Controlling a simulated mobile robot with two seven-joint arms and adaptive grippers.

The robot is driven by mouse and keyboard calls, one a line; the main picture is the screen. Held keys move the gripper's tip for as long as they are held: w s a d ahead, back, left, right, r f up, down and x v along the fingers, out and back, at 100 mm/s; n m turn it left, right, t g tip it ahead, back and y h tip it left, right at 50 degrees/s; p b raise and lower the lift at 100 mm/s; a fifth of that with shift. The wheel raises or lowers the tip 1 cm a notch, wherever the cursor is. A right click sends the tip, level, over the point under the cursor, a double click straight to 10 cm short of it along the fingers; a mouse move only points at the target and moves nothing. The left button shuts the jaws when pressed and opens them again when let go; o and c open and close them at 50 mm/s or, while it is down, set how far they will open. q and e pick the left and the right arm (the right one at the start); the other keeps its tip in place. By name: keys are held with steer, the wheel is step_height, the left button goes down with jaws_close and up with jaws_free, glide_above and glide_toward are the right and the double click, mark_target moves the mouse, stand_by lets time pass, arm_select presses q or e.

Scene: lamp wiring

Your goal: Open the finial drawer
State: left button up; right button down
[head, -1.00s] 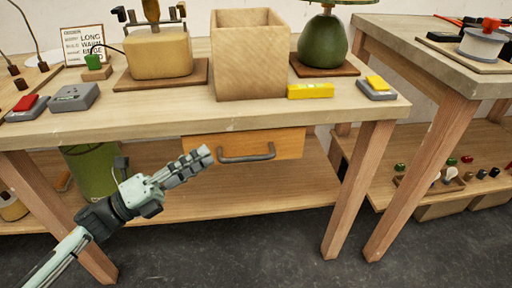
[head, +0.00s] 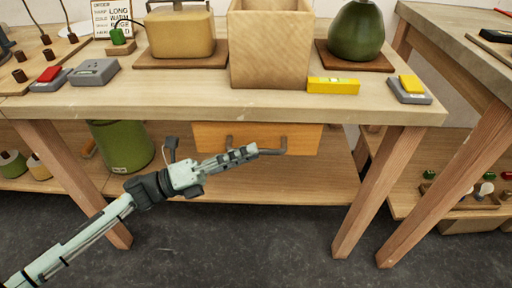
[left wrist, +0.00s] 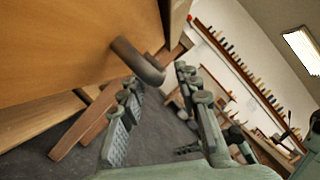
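The drawer (head: 210,137) has an orange-brown wooden front and hangs under the tabletop. I cannot tell whether it stands out at all. Its grey bar handle (head: 284,148) is partly hidden behind my left gripper (head: 250,151), which is in front of the drawer. In the left wrist view, my left gripper (left wrist: 157,78) has its two fingers apart, and the handle (left wrist: 138,62) comes in from the drawer front (left wrist: 60,45) to near the gap between the fingertips. I cannot tell whether they touch. My right gripper is in neither view.
On the table (head: 200,104) stand a wooden box (head: 270,50), a yellow block (head: 333,86), grey switch boxes and lamp bases. A green bin (head: 122,147) stands on the lower shelf. Table legs flank the drawer. The floor in front is clear.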

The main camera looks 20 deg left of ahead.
arm_select(q)
steer(key=shift+x, duration=1.25)
jaws_close()
